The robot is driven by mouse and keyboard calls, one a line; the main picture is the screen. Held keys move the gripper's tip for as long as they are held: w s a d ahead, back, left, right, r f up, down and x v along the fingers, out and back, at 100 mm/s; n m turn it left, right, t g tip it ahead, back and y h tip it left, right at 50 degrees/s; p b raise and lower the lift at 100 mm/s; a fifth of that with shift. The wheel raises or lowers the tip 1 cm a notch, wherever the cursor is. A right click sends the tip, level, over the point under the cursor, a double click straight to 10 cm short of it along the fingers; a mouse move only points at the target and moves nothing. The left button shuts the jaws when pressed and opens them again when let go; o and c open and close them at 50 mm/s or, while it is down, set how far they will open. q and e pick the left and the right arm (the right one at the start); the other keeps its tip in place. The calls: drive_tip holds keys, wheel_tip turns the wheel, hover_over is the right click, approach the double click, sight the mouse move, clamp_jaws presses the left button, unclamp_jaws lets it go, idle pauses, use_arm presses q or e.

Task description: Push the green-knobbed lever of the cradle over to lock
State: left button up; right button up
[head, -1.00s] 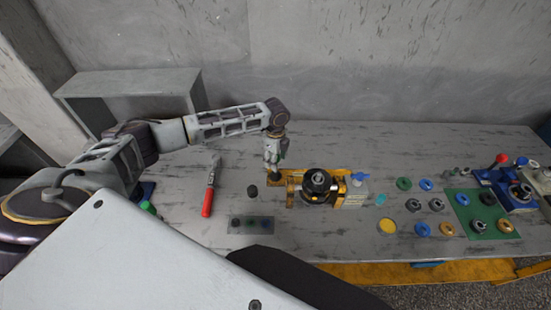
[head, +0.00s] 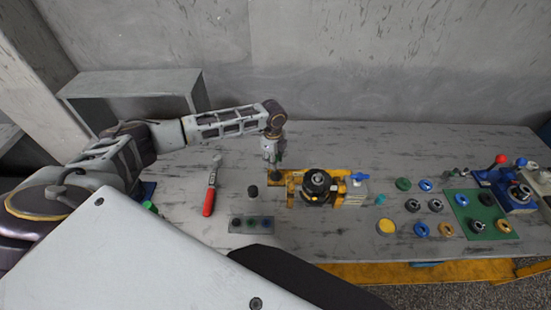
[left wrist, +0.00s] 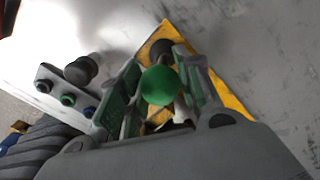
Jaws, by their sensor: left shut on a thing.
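The yellow cradle (head: 292,190) stands near the middle of the bench, with a dark round motor body (head: 316,184) in it. My left gripper (head: 273,163) reaches down at the cradle's left end. In the left wrist view, the lever's green knob (left wrist: 160,86) sits between the two fingers of my left gripper (left wrist: 158,70), which are shut on it. Part of the yellow cradle plate (left wrist: 230,104) shows behind the fingers. The lever's shaft is mostly hidden below the knob. My right gripper is not in view.
A red-handled tool (head: 209,202) and a small black cylinder (head: 253,191) lie to the left. A small plate with coloured rings (head: 236,223) is in front. Several rings and a green mat (head: 478,230) are at the right, by a blue fixture (head: 515,205). The bench behind the cradle is clear.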

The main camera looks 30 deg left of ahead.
use_arm(q)
drive_tip(key=shift+s+a+f+p, duration=0.1)
drive_tip(key=shift+s+a+p, duration=0.15)
drive_tip(key=shift+a, duration=0.25)
drive_tip(key=shift+s+a+f+p, duration=0.1)
drive_tip(key=shift+s+a+p, duration=0.15)
drive_tip(key=shift+a, duration=0.25)
idle(0.3)
drive_tip(key=shift+s+a+f, duration=0.3)
drive_tip(key=shift+a+f, duration=0.05)
drive_tip(key=shift+a, duration=0.3)
drive_tip(key=shift+s+a+f, duration=0.3)
drive_tip(key=shift+a, duration=0.35)
idle(1.6)
drive_tip(key=o, duration=0.7)
drive_tip(key=shift+r, duration=0.15)
drive_tip(key=shift+d+r, duration=0.1)
drive_tip(key=shift+r, duration=2.8)
drive_tip(key=shift+f, duration=0.1)
